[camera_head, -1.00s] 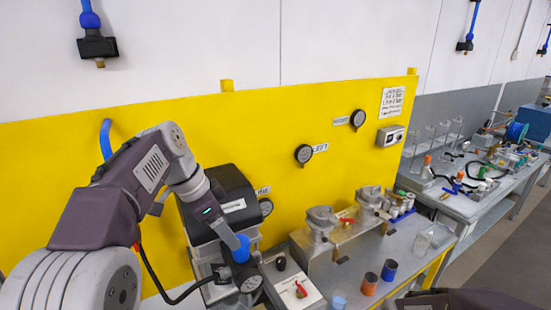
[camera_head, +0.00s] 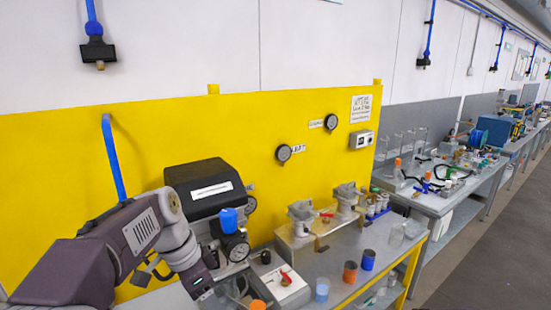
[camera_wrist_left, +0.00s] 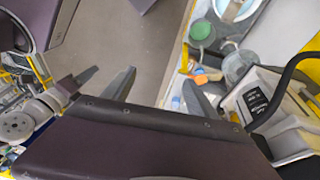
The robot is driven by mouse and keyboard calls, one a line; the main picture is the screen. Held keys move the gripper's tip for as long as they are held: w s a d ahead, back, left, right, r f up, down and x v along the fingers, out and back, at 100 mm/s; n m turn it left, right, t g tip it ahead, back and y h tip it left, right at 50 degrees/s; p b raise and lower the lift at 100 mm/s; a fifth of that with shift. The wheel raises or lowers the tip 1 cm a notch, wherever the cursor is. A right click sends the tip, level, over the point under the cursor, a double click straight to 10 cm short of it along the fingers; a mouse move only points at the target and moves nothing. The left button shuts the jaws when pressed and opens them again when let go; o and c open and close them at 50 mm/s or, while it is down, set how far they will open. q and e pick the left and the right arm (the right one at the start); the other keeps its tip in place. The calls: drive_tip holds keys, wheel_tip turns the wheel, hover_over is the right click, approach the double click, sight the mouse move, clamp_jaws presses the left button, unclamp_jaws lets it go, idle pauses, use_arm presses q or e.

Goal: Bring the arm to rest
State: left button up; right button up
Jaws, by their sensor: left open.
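My left arm (camera_head: 140,235) comes in from the left in the head view, bent with its wrist pointing down at the front of the bench. Its gripper is cut off by the bottom edge there. In the left wrist view my left gripper (camera_wrist_left: 160,82) is open, its two dark fingers apart with bare floor between them and nothing held. A grey and dark arm part (camera_wrist_left: 50,103) at the left of the wrist view looks like my other arm; its jaws are not clear.
A switch box (camera_head: 280,287), a blue cup (camera_head: 322,291), an orange cup (camera_head: 350,271) and a dark blue cup (camera_head: 368,260) are on the bench. Grey floor (camera_head: 490,250) is open at the right.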

use_arm(q)
drive_tip(key=s+a+f+n+y+b, duration=0.1)
drive_tip(key=s+f+n, duration=0.4)
drive_tip(key=f, duration=0.7)
drive_tip(key=s+a+f+n+y+b, duration=0.2)
drive_tip(key=s+f+n, duration=0.3)
drive_tip(key=f, duration=0.7)
drive_tip(key=shift+s+a+n+t+b, duration=0.3)
drive_tip(key=shift+a+n+b, duration=0.3)
drive_tip(key=shift+a+b, duration=0.15)
drive_tip(key=shift+w, duration=0.1)
